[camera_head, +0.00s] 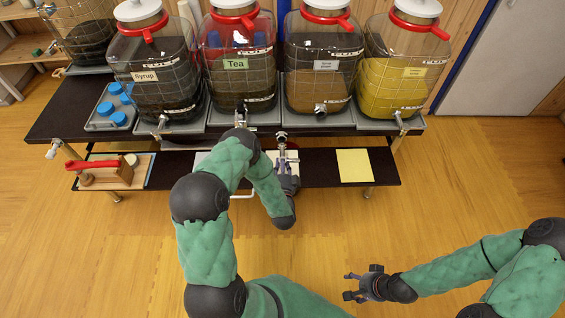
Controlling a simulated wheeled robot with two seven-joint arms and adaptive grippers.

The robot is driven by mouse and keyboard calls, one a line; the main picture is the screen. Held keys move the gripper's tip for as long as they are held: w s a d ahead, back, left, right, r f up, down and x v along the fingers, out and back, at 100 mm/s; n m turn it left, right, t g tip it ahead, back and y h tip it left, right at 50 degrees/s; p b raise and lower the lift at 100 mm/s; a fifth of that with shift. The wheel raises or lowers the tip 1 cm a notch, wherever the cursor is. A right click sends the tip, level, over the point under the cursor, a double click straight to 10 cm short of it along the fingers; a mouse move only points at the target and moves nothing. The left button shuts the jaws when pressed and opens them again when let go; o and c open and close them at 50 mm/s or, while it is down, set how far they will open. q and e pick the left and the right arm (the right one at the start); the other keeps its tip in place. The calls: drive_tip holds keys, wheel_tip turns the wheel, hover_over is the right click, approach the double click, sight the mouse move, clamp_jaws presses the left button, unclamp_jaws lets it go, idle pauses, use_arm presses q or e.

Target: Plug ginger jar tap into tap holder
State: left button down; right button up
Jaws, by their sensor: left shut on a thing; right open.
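My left gripper (284,163) is shut on a small metal tap (282,140), at the shelf's front edge below the jars. The third jar (320,70), brown with a white label too small to read, has a round metal fitting (320,109) low on its front. The held tap is apart from this fitting, below and to its left. The fourth jar (402,70) holds yellow liquid; its label is also unreadable, so I cannot tell which jar is ginger. My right gripper (349,286) is open and empty over the floor at the lower right.
The Syrup jar (160,75) and Tea jar (238,65) stand to the left, with taps at their bases. A tray of blue lids (118,118) is at the left. A yellow sheet (354,166) lies on the lower shelf. A red-handled object (95,163) stands at left. The floor in front is clear.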

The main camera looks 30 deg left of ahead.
sight(282, 155)
use_arm(q)
drive_tip(key=shift+b+x, duration=0.55)
drive_tip(key=shift+x, duration=0.95)
idle(0.7)
drive_tip(key=c, duration=0.6)
unclamp_jaws()
drive_tip(key=shift+r, duration=0.15)
drive_tip(key=shift+c, duration=1)
drive_tip(key=shift+v, duration=1.3)
drive_tip(key=shift+x, duration=1.35)
